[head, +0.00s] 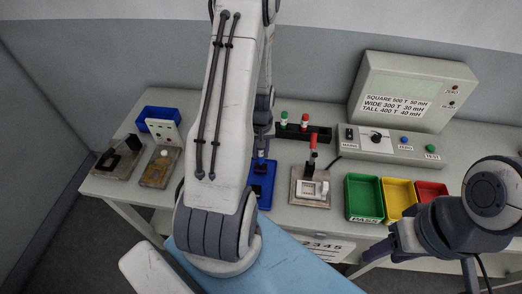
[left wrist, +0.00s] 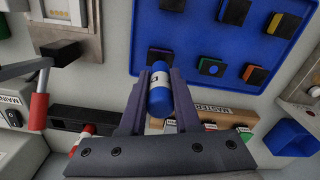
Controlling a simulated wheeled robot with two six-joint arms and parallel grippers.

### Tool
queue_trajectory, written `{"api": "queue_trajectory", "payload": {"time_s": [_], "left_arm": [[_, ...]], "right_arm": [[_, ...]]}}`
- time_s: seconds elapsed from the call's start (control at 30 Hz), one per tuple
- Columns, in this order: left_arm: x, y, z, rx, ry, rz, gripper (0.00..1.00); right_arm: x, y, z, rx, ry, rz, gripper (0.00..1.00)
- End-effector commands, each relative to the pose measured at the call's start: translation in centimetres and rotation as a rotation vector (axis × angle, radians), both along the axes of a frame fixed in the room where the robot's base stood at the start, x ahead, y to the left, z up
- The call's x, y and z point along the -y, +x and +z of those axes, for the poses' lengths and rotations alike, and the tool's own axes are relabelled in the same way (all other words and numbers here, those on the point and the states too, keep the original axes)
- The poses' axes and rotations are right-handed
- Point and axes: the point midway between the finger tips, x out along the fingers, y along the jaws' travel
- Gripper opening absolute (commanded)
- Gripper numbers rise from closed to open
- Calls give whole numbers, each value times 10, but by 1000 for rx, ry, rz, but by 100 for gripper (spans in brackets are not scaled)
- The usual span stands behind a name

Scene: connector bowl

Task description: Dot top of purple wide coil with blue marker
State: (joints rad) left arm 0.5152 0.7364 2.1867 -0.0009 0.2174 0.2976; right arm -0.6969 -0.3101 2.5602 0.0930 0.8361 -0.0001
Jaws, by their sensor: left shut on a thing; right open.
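My left gripper (left wrist: 160,103) is shut on a blue marker (left wrist: 159,88) with a white band, seen in the left wrist view. In the head view the left gripper (head: 262,140) is largely hidden behind my left arm, above the blue tray (head: 262,190). In the left wrist view this tray (left wrist: 185,35) holds several dark square pieces with coloured tops, apart from the marker. My right gripper (head: 395,245) is open and empty near the front right, by the bins.
A black rack (head: 318,134) holds green and red markers. A test fixture (head: 310,188) with a red-handled lever stands right of the tray. Green (head: 363,198), yellow (head: 399,198) and red (head: 431,190) bins stand at right. A meter (head: 410,90) stands behind. Other fixtures (head: 158,165) are at left.

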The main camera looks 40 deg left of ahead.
Motion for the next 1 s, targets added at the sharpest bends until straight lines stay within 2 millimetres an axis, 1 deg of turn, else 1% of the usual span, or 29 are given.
{"api": "queue_trajectory", "payload": {"time_s": [0.57,1.0], "left_arm": [[0,0,0,0,0,0,0],[0,0,-5,0,0,-1,0]], "right_arm": [[0,0,1,0,0,0,50],[0,0,-3,0,0,0,50]]}}
